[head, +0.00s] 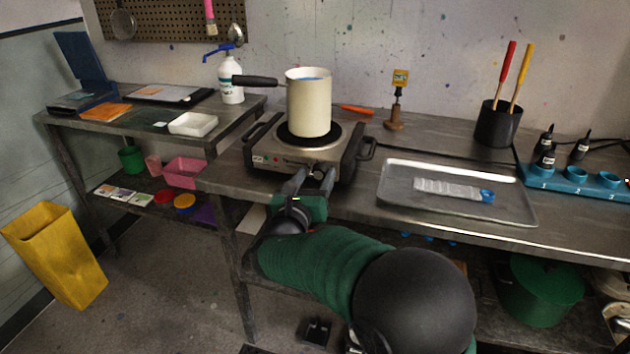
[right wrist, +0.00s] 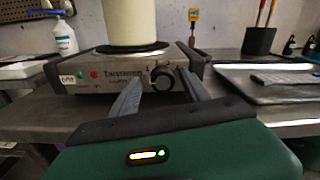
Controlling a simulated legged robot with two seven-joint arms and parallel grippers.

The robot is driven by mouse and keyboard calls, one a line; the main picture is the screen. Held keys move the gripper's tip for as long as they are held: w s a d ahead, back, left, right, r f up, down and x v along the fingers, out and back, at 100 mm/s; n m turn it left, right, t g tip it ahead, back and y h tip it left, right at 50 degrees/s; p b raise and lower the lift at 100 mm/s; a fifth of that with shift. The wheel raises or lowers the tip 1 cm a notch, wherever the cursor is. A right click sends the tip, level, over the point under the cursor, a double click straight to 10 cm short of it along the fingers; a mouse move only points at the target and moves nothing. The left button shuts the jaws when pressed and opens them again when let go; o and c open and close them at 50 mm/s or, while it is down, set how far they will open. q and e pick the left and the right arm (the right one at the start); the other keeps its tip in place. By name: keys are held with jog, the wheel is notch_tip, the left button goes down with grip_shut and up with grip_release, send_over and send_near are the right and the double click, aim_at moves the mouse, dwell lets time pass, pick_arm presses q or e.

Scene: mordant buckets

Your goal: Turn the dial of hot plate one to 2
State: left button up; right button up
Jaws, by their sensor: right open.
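The hot plate (head: 270,154) is a steel single-burner unit on the bench, with a cream pot (head: 309,108) standing on its black burner. Its front panel also shows in the right wrist view (right wrist: 112,76), with a red light and a black dial (right wrist: 163,78). My right gripper (head: 311,172) is open in front of the panel. In the right wrist view its two fingers (right wrist: 158,88) reach toward the dial, one on each side; I cannot tell whether they touch it. The dial's setting is too small to read. My left gripper is not in view.
A metal tray (head: 400,205) with a clear strip lies right of the hot plate. A black holder (head: 497,128) with red and yellow handles stands behind. A blue rack (head: 560,183) is at far right. The pot's black handle (head: 254,80) points left.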

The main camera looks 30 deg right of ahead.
jog(key=shift+w+d+f, duration=0.1)
jog(key=shift+d, duration=0.4)
jog(key=shift+a, duration=0.2)
jog(key=c, duration=0.6)
grip_shut()
jog(key=shift+f+m+b, duration=0.15)
jog(key=shift+m+b, duration=0.55)
jog(key=shift+b, duration=0.3)
jog(key=m+b, duration=1)
jog(key=b, duration=0.3)
jog(key=shift+f, duration=0.2)
jog(key=shift+d+r+m+b, duration=0.1)
jog(key=shift+r+m+b, duration=0.1)
jog(key=shift+m+b, duration=1.3)
